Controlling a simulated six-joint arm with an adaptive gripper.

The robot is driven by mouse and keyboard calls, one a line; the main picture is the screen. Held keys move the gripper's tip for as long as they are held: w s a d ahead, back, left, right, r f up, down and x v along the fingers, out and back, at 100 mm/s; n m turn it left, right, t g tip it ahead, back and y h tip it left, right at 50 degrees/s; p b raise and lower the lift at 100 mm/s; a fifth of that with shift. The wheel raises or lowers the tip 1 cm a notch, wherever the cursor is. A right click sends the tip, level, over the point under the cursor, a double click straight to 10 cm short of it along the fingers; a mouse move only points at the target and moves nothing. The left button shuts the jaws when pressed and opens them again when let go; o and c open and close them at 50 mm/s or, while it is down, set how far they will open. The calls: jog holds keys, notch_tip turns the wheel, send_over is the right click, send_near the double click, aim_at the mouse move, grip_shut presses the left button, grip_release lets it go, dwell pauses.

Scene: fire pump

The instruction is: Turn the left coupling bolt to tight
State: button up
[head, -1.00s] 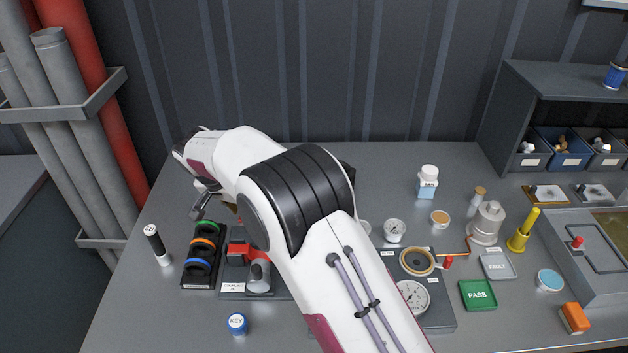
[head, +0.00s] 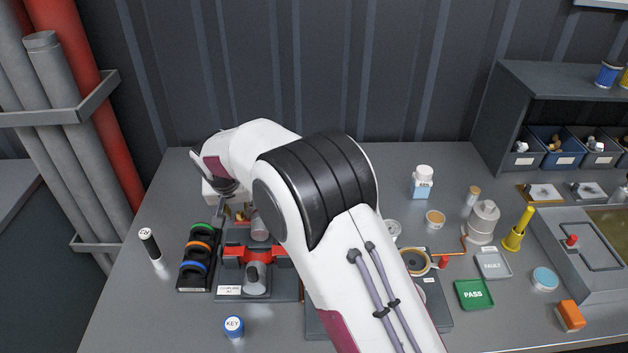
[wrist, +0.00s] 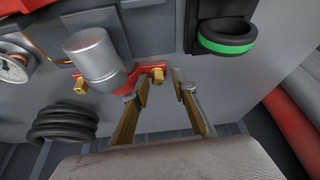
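The coupling (head: 262,252) has a red flanged body on a dark base plate labelled "COUPLING", left of my arm in the head view. In the wrist view its silver cylinder (wrist: 94,55) and red flange (wrist: 135,80) show with a brass bolt on each side. The left coupling bolt (wrist: 158,75) appears on the right there, since that view is turned around. My gripper (wrist: 161,84) is open and empty, its fingertips close to that bolt, the left finger by the flange edge. I cannot tell whether they touch. In the head view my gripper (head: 230,213) is partly hidden by my wrist.
A black rack (head: 196,256) with green, orange and blue rings stands close left of the coupling. A black coil (wrist: 62,122) lies beside the coupling in the wrist view.

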jog(key=shift+d+n+g+y, duration=0.15)
jog(key=shift+n+y, duration=0.45)
jog(key=shift+n, duration=0.95)
jog(key=shift+d+n+g+y, duration=0.1)
jog(key=shift+n+g+y, duration=0.35)
jog(key=shift+n, duration=1.1)
jog(key=shift+w+n+g+y, duration=0.15)
jog(key=shift+n+y, duration=0.25)
jog(key=shift+n, duration=0.75)
jog(key=shift+n+g+y, duration=0.25)
jog(key=shift+n+y, duration=0.1)
jog(key=shift+n, duration=0.8)
jog(key=shift+n, duration=0.5)
jog(key=shift+r+n+g, duration=0.1)
jog(key=shift+n+g, duration=0.2)
jog(key=v, duration=0.7)
jog(key=shift+d+r, duration=0.15)
jog(key=shift+r, duration=0.05)
jog(key=s+d+r+n+t+h, duration=0.2)
jog(key=s+d+r+n+h, duration=0.1)
jog(key=s+d+r+n, duration=0.5)
jog(key=shift+s+d+r+t+h, duration=0.4)
jog(key=shift+s+d+r, duration=1.7)
jog(key=shift+d, duration=1.55)
jog(key=shift+w+r, duration=0.2)
